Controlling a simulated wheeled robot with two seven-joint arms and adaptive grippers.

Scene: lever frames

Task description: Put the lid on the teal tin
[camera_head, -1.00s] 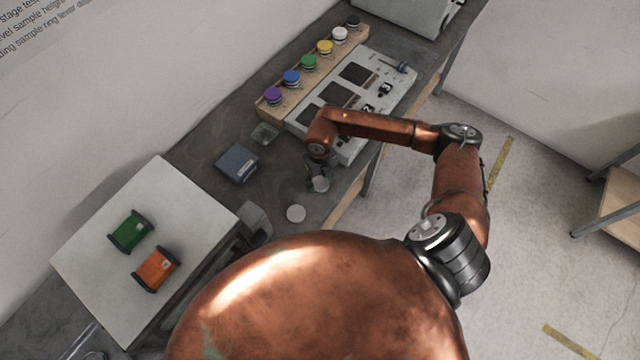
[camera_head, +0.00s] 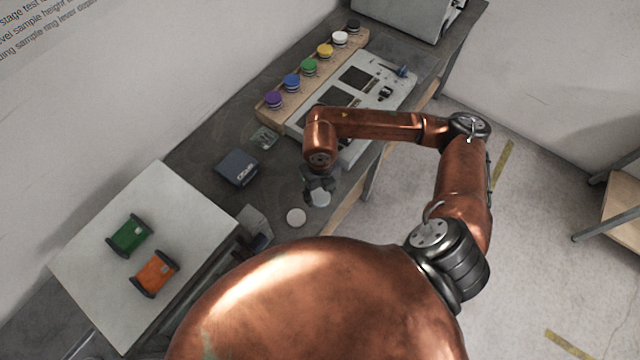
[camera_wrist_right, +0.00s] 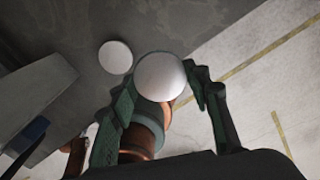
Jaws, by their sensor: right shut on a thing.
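My right gripper (camera_head: 319,194) is shut on a pale round thing (camera_head: 320,199) near the bench's front edge. In the right wrist view that round thing (camera_wrist_right: 160,77) sits between my dark green finger parts (camera_wrist_right: 165,95), its flat pale face showing. A second pale disc (camera_head: 296,216) lies flat on the bench, just left of and below the gripper. It also shows in the right wrist view (camera_wrist_right: 115,57), apart from the held one. My left gripper is out of view.
A dark blue box (camera_head: 237,168) and a small clear dish (camera_head: 264,138) lie left of the gripper. A grey panel (camera_head: 350,90) and a wooden rack of coloured knobs (camera_head: 300,72) stand behind. A pale board (camera_head: 90,240) carries green and orange spools. Bench around the flat disc is clear.

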